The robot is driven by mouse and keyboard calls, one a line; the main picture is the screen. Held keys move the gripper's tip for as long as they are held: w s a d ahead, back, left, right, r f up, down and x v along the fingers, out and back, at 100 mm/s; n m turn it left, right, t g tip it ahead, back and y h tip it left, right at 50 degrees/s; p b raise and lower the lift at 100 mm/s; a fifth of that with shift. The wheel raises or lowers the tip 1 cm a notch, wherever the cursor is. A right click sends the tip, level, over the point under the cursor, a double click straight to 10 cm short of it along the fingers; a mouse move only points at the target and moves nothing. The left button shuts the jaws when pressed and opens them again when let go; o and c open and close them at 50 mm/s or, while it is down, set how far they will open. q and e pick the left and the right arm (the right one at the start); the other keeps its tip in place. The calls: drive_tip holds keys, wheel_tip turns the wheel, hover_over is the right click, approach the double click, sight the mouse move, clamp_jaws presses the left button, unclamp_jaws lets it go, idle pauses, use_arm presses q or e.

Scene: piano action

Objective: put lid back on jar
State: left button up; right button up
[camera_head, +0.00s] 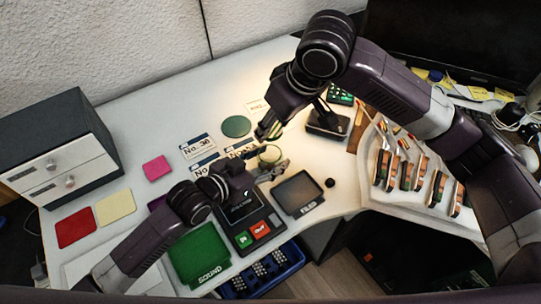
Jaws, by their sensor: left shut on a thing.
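A small pale, yellowish round jar (269,154) stands near the middle of the white desk. My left gripper (270,168) reaches in from the lower left and is shut on the jar, hiding its near side. My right gripper (268,131) comes down from above, just behind and above the jar, pointing left and downward. A yellow-green patch shows at its fingers; I cannot tell whether this is the lid or part of the gripper. The lid is not clearly seen apart from this.
A green round disc (236,126) and number cards (197,146) lie left of the jar. A dark tray (299,194) and a device with buttons (250,226) are in front. Piano action parts (408,170) lie right. A drawer box (60,150) stands far left.

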approach(274, 147)
drive_tip(key=shift+s+a+f, duration=0.15)
drive_tip(key=shift+a+f, duration=0.35)
drive_tip(key=shift+a, duration=0.15)
drive_tip(key=shift+s+a+f, duration=0.15)
drive_tip(key=shift+a+f, duration=0.35)
drive_tip(key=shift+a, duration=0.2)
drive_tip(key=shift+f, duration=0.9)
drive_tip(key=shift+f, duration=0.5)
